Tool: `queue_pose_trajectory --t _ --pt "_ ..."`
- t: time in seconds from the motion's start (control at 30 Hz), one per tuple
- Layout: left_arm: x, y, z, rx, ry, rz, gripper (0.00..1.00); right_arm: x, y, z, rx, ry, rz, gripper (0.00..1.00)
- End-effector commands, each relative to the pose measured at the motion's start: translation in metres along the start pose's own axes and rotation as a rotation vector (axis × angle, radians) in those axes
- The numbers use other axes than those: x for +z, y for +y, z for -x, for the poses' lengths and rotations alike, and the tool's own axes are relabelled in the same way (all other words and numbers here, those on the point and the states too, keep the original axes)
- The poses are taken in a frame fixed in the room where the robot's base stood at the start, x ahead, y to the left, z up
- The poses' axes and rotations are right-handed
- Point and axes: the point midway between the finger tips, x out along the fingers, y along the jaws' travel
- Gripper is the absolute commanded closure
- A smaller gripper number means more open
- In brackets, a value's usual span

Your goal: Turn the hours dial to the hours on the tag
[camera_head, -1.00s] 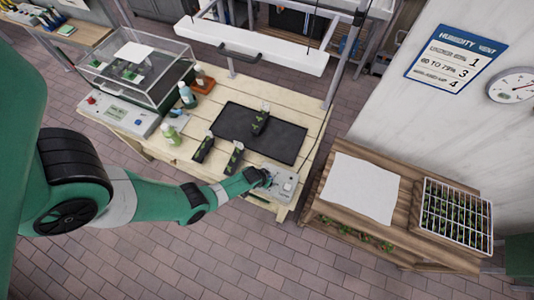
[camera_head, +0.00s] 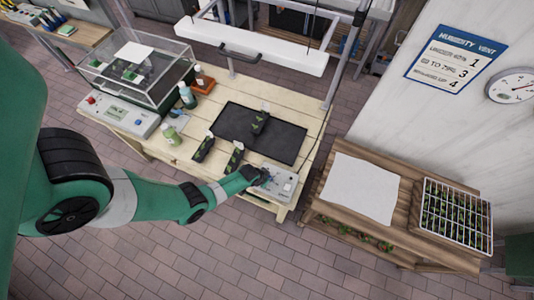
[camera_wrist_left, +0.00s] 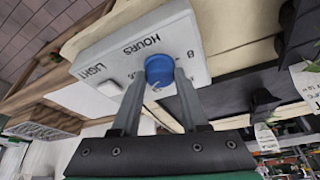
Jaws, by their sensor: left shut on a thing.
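The hours dial is a blue knob (camera_wrist_left: 159,70) on a white control box (camera_wrist_left: 125,45) marked HOURS and LIGHT. My left gripper (camera_wrist_left: 160,82) is shut on the knob, one finger on each side. In the head view the box (camera_head: 277,184) sits at the table's front right corner, with my left gripper (camera_head: 254,174) at its left side. An 8 shows beside the dial; other marks are hidden by the fingers. Potted seedlings with pale tags (camera_head: 234,157) stand to the left of the box. Their tag writing is too small to read. My right gripper is out of view.
A black tray (camera_head: 232,122) holds one seedling pot. A white lamp bar (camera_head: 250,48) hangs above the table's back. A wooden bench (camera_head: 326,196) with a seedling crate is at the right.

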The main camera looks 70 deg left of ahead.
Motion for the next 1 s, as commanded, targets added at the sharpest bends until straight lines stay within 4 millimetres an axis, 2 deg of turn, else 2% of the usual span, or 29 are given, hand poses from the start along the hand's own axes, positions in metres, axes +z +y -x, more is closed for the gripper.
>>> queue_pose_trajectory --t 0.6,1.0 --pt "-0.001 -0.004 -0.001 0.145 0.001 -0.35 1.0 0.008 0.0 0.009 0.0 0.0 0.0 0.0" --pt "-0.001 -0.004 0.0 0.165 0.0 -0.401 1.0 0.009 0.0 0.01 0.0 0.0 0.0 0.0"
